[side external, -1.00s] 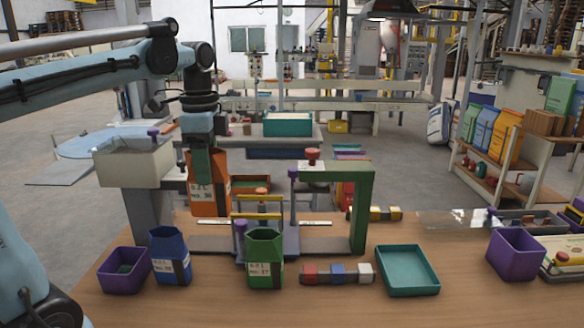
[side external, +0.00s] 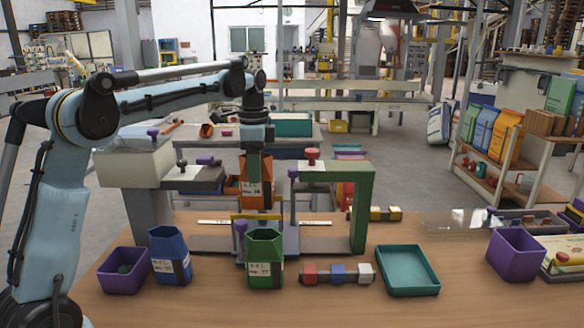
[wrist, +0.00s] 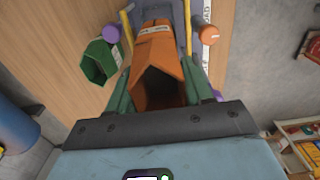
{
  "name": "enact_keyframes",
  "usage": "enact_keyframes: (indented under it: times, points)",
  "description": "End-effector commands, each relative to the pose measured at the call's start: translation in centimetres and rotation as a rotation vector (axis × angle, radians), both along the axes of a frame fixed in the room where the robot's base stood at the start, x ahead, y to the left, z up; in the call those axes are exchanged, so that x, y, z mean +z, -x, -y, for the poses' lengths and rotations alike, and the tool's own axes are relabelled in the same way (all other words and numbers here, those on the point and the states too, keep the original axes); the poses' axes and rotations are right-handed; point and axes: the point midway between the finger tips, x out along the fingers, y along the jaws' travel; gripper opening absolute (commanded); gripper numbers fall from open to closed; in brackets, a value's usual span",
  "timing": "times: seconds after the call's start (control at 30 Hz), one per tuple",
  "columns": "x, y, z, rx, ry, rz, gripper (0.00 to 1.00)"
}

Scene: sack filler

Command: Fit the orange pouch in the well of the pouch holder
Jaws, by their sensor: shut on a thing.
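My gripper (side external: 254,168) is shut on the orange pouch (side external: 258,192) near its open top and holds it upright. The pouch hangs over the pouch holder (side external: 291,240), a lavender frame with a yellow bar and purple posts. In the side view the pouch's lower end is just behind the yellow bar (side external: 256,216). In the wrist view the orange pouch (wrist: 155,60) lies between the green fingers of my gripper (wrist: 158,90), with the holder's yellow rails on both sides. The well is hidden under the pouch, and I cannot tell whether the pouch's bottom is inside it.
A green pouch (side external: 265,265) stands in front of the holder, and a blue pouch (side external: 170,262) is to its left. A green arch (side external: 362,205) with a red knob (side external: 312,154) rises at the right. A purple bin (side external: 112,283), teal tray (side external: 432,275) and coloured blocks (side external: 338,273) are nearby.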

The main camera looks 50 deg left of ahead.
Motion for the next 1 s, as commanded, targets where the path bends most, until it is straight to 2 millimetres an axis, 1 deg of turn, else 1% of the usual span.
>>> enact_keyframes:
  times: [0.17, 0.63, 0.8, 1.0]
  points:
    - [-0.7, 0.0, -0.1, -0.011, 0.0, 0.0, 0.22]
    - [-4.0, 0.0, -0.1, -0.009, 0.0, 0.0, 0.22]
    - [-4.6, 0.0, -0.1, -0.009, 0.0, 0.0, 0.22]
    - [-4.8, 0.0, -0.1, -0.009, 0.0, 0.0, 0.22]
